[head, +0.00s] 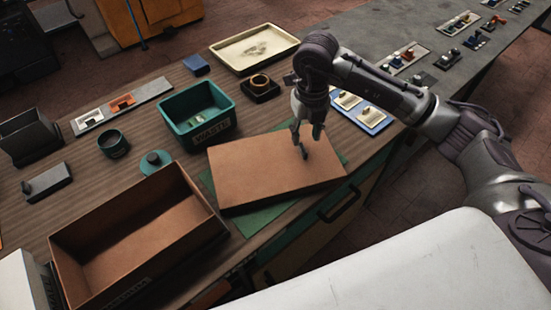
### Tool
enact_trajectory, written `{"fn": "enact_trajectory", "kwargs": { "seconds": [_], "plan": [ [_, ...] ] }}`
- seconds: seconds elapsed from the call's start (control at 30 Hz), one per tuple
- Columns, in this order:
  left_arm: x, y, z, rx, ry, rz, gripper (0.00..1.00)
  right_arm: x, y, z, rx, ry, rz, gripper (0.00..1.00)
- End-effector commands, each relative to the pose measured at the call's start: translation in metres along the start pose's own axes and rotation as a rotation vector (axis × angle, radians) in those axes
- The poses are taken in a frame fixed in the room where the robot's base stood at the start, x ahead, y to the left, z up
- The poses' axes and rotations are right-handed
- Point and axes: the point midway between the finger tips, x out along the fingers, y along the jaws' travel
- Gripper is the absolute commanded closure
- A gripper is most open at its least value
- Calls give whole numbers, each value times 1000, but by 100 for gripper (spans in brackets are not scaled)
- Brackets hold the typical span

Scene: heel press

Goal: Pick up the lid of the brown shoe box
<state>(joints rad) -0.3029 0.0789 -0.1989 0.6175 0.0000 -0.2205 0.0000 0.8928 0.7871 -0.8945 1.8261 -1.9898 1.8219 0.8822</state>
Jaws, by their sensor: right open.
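The brown lid (262,178) lies flat on a green mat (250,219) near the table's front edge. The open brown shoe box (138,238) stands to its left, and its visible inside looks empty. My right gripper (304,150) is open and points down over the right part of the lid. Its fingertips are at or just above the lid's top; I cannot tell whether they touch. My left gripper is not in view.
A green waste bin (198,112) stands behind the lid. A small dark block with a ring (260,86) and a cream tray (254,48) are farther back. A blue-edged tray (360,110) lies right of the gripper. A teal round lid (155,162) lies behind the box.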

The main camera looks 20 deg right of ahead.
Motion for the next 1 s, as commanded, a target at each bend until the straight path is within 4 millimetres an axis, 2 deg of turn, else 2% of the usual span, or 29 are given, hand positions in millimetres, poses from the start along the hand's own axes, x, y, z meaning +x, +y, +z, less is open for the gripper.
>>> {"fn": "enact_trajectory", "kwargs": {
  "seconds": [0.13, 0.3, 0.57, 0.67, 0.83, 1.0],
  "plan": [
    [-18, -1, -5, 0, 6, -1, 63, 19, 3, -2, -1, 7, 0, 58],
    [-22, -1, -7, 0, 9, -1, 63, 42, 3, -2, -1, 4, 1, 58],
    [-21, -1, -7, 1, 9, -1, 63, 46, 3, -1, -2, 0, 1, 58],
    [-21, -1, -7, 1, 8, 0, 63, 46, 3, -1, -2, 0, 1, 72],
    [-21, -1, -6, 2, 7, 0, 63, 46, 3, -1, -1, 0, 1, 100],
    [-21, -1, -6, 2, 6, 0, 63, 45, 3, -1, -1, 0, 2, 100]
  ]
}}
